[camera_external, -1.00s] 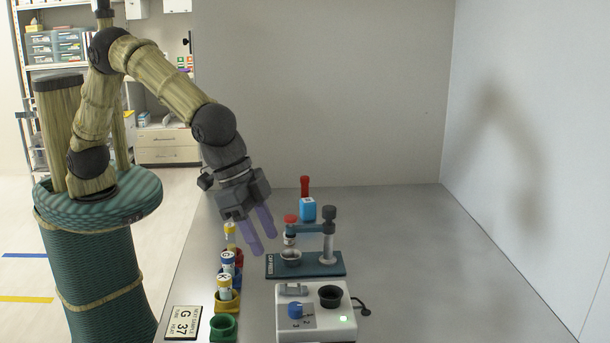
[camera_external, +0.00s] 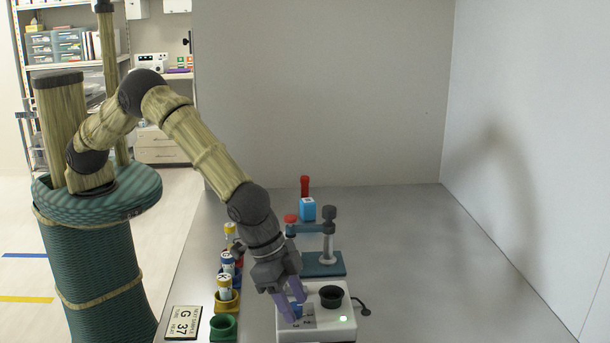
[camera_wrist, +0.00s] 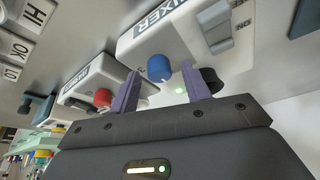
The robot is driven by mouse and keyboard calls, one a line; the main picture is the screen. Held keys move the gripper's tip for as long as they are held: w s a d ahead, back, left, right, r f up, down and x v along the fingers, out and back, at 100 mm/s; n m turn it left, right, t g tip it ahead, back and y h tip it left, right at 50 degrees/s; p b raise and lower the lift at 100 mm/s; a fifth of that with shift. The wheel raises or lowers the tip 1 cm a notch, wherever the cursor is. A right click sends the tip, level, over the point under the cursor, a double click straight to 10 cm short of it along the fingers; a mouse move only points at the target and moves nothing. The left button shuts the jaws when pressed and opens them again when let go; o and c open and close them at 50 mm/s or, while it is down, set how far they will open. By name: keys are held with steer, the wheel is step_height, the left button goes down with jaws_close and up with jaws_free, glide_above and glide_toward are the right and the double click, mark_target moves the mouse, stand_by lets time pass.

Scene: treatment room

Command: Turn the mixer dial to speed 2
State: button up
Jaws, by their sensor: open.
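The mixer (camera_external: 328,325) is a white box on the bench with a black cup (camera_external: 331,296) and a lit green light on top. In the wrist view, the mixer (camera_wrist: 140,42) carries a MIXER label, a switch (camera_wrist: 216,36) and a blue dial (camera_wrist: 158,68). My gripper (camera_external: 291,308) is open and low over the dial side of the mixer. In the wrist view, the purple fingers of my gripper (camera_wrist: 160,76) stand apart, one on each side of the dial in the picture; I cannot tell whether they touch it. The dial's pointer setting is not readable.
Behind the mixer stands a teal-based stand (camera_external: 325,265) with a post, and a blue block (camera_external: 308,209). Left of it are coloured holders with capped tubes (camera_external: 224,287), an empty green holder (camera_external: 223,328) and a sign (camera_external: 184,323). The bench to the right is clear.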

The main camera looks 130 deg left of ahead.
steer(key=shift+c, duration=0.5)
steer(key=c, duration=0.9)
steer(key=shift+m, duration=0.3)
steer(key=m, duration=0.1)
steer(key=m+h, duration=0.1)
steer(key=m, duration=0.1)
steer(key=shift+a+h, duration=0.2)
steer(key=shift+h, duration=0.1)
steer(key=m+h+p, duration=0.1)
steer(key=m+h, duration=0.1)
steer(key=m, duration=0.3)
steer(key=o, duration=1)
